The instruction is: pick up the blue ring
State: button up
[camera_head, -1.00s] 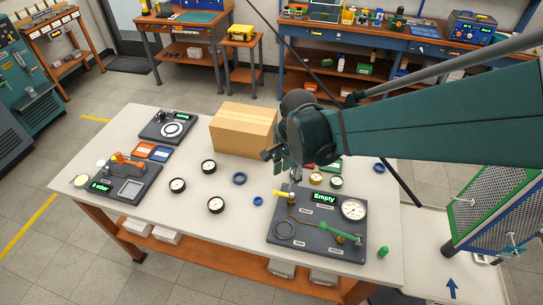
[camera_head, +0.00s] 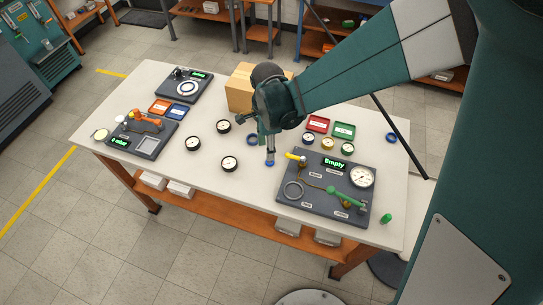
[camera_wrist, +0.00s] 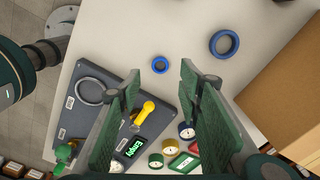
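Several blue rings lie flat on the white table. A small blue ring (camera_head: 270,163) sits just left of the "Empty" panel; it also shows in the wrist view (camera_wrist: 160,64), beyond and between my fingertips. A larger blue ring (camera_head: 251,141) lies farther back, partly hidden by my gripper; in the wrist view it (camera_wrist: 237,44) is at the upper right. Another blue ring (camera_head: 390,137) lies near the table's right edge. My gripper (camera_head: 270,151) points down near the small ring. In the wrist view its fingers (camera_wrist: 158,88) are apart with nothing held between them.
The "Empty" panel (camera_head: 304,212) with a yellow handle (camera_head: 296,157) and dial stands close to the small ring. A cardboard box (camera_head: 239,90) is behind. Black gauges (camera_head: 229,164) lie to the left. Red (camera_head: 318,123) and green (camera_head: 344,131) trays lie to the right.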

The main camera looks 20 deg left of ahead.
aim_at(270, 163)
jog(key=shift+f, duration=1.3)
jog(key=shift+f, duration=0.15)
jog(key=shift+w+d+f, duration=0.15)
jog(key=shift+f, duration=2.3)
jog(key=c, duration=0.7)
